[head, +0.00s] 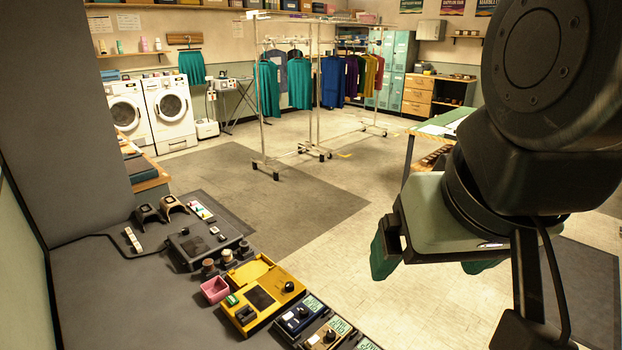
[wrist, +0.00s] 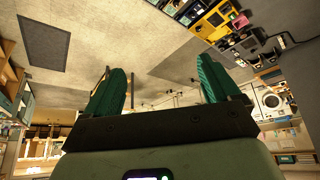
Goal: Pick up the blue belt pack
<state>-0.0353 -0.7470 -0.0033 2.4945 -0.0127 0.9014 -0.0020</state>
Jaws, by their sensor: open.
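A dark, bluish pack (head: 297,319) lies on the dark counter at the bottom of the head view, in a tray with a green label. It looks like the blue belt pack, but it is small and its colour is hard to be sure of. My gripper (head: 430,266) hangs over the floor to the right of the counter, well apart from the pack. In the wrist view my gripper (wrist: 160,88) shows two green fingers spread wide with nothing between them. I cannot make out the blue pack for certain in the wrist view.
A yellow device (head: 262,292), a pink bin (head: 215,290) and a grey box (head: 200,246) sit on the counter (head: 110,310) left of the pack. A second labelled tray (head: 328,336) sits close on its right. Clothes racks (head: 315,90) stand farther back; open floor lies between.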

